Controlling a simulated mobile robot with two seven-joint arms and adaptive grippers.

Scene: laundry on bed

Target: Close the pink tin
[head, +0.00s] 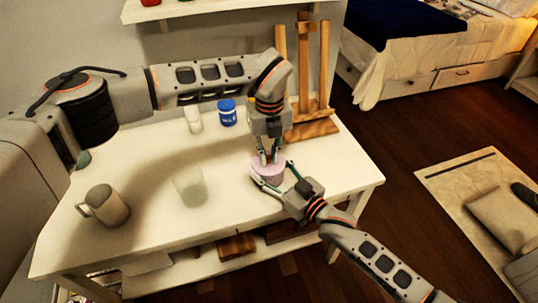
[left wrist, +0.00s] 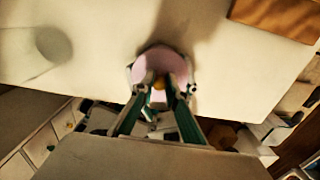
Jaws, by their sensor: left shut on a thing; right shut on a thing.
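The pink tin (head: 268,174) stands near the right front part of the white table. My left gripper (head: 269,157) points down from above it.
On the white table (head: 145,165) are a grey mug (head: 106,205), a clear glass (head: 189,187), a white bottle (head: 193,119) and a blue jar (head: 227,112). A wooden easel (head: 311,130) stands behind the tin.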

